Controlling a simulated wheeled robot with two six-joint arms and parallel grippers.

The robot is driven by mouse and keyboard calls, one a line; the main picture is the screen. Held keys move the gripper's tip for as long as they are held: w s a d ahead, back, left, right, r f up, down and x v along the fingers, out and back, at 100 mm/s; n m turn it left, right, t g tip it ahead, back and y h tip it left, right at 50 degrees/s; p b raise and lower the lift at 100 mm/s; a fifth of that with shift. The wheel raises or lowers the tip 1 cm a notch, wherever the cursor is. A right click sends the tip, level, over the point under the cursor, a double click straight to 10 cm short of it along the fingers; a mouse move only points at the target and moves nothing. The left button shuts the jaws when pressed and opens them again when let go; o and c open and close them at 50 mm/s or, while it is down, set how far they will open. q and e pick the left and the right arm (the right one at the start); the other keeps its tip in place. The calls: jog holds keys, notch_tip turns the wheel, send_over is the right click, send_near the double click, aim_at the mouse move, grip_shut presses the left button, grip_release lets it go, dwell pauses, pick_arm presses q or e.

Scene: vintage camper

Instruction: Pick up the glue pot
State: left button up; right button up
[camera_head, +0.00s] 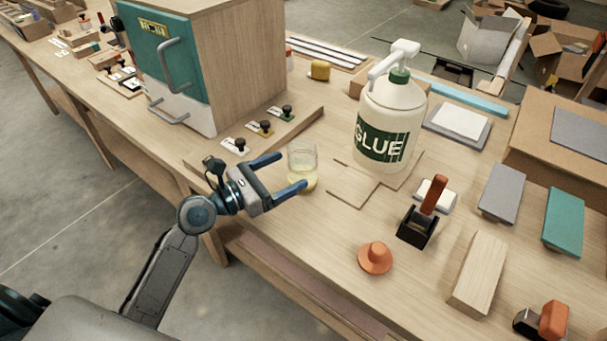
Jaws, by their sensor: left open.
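A small clear glass pot (303,160) with pale yellow contents low inside stands upright near the front edge of the wooden bench. A large cream bottle (391,118) with a green GLUE label and a pump top stands behind it to the right. My left gripper (293,171) is open, its two blue fingers pointing right at the glass pot. The near fingertip overlaps the pot's lower left in the picture. I cannot tell whether it touches. My right gripper is out of view.
A teal-doored wooden cabinet (230,70) stands behind left of my gripper, with several dark-knobbed stamps (265,127) beside it. Bare bench surrounds the pot's right side.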

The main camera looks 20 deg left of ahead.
aim_at(291, 168)
pick_arm(q)
jog(key=shift+w+d, duration=0.35)
jog(key=shift+w, duration=0.15)
jog(key=shift+w+d, duration=0.25)
jog(key=shift+w, duration=0.05)
jog(key=shift+w+d, duration=0.2)
jog(key=shift+w, duration=0.1)
jog(key=shift+w+d+r+p, duration=0.1)
jog(key=shift+w+d+p, duration=0.1)
jog(key=shift+w+p, duration=0.1)
jog(key=x, duration=0.4)
jog(key=shift+w+p, duration=0.1)
jog(key=shift+p, duration=0.25)
jog(key=shift+a, duration=0.1)
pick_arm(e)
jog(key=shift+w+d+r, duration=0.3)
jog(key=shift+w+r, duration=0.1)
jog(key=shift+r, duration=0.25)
pick_arm(q)
jog(key=shift+c, duration=0.4)
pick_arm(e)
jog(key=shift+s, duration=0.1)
pick_arm(q)
jog(key=shift+f, duration=0.2)
jog(key=c, duration=1.1)
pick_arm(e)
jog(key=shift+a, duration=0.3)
